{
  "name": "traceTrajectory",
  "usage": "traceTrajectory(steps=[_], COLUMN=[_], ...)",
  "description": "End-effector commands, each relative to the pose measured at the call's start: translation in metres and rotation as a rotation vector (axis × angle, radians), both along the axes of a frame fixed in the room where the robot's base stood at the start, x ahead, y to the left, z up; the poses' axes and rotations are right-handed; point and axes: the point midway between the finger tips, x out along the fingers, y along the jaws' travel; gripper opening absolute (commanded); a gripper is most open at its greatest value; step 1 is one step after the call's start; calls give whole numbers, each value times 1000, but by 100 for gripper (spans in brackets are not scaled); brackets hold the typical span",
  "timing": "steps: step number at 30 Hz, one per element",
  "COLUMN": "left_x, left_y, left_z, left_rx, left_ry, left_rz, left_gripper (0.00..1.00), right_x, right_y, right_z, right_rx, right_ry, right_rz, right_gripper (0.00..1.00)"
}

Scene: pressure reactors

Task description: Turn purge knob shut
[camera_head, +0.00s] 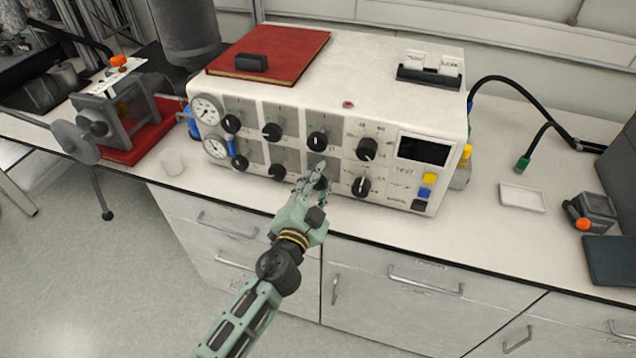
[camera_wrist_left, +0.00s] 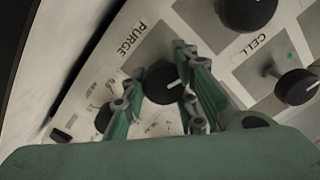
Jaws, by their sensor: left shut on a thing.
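The purge knob (camera_wrist_left: 162,82) is black with a white pointer line, below the printed word PURGE in the left wrist view. My left gripper (camera_wrist_left: 160,85) has its green fingers on both sides of this knob and is shut on it. In the head view my left gripper (camera_head: 318,180) reaches the lower row of the white control box (camera_head: 290,90), and its fingers mostly hide the purge knob there. My right gripper is in neither view.
Other black knobs, such as the cell knob (camera_wrist_left: 297,86), sit close by. Two gauges (camera_head: 207,108) are at the box's left end. A small beaker (camera_head: 171,161) stands left of the box. A white tray (camera_head: 522,197) lies to the right. Drawers are below the bench edge.

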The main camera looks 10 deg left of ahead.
Motion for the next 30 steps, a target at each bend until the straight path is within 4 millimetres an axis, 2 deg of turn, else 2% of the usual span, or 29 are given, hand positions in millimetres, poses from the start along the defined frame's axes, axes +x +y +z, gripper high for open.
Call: traceTrajectory(steps=[1, 2, 30], left_x=[-3, -3, -3], left_y=[-4, -4, 3], left_z=[-9, -9, -13], left_rx=[41, 68, 944], left_ry=[4, 0, -173], left_rz=[-9, -10, -12], left_gripper=[0, 0, 0], right_x=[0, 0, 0], right_y=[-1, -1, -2], right_z=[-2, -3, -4], right_rx=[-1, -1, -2], right_ry=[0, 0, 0], right_rz=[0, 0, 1], right_gripper=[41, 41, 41])
